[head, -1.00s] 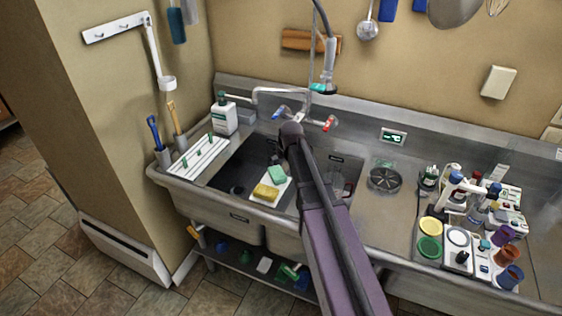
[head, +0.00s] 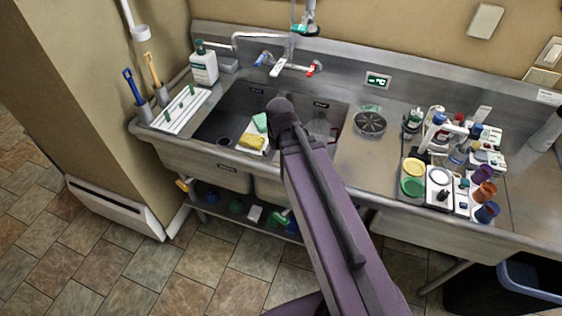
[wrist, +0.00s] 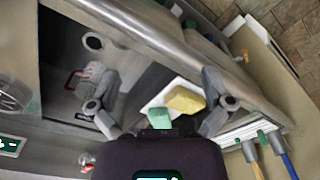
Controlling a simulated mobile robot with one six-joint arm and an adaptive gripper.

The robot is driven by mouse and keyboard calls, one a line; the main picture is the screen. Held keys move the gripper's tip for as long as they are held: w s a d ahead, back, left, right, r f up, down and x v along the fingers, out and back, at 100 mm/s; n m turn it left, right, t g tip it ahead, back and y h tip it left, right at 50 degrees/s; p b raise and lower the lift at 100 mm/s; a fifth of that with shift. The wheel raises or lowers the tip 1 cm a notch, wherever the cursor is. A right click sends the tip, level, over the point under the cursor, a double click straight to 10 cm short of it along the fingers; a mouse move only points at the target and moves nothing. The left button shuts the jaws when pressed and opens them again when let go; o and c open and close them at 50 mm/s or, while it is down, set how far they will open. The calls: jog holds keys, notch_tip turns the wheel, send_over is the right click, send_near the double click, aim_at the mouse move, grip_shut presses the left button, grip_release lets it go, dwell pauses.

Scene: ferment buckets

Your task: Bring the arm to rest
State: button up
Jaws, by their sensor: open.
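My arm (head: 325,205) reaches from the bottom of the head view up over the double sink, its dark joint in front of the basins. My gripper (wrist: 160,104) shows in the wrist view with its two fingers spread wide and nothing between them held. Beyond the fingers, below, lie a yellow sponge (wrist: 185,101) and a green sponge (wrist: 160,117) on a white tray (wrist: 152,104). In the head view my gripper is hidden behind my arm.
The steel sink (head: 205,160) has a faucet (head: 262,38) behind it. A soap bottle (head: 203,66) and a white rack (head: 182,108) stand at left. Cups, bottles and trays crowd the right counter. A dark bin (head: 505,285) stands at lower right. Tiled floor in front is open.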

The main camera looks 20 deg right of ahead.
jog(key=shift+s, duration=1.35)
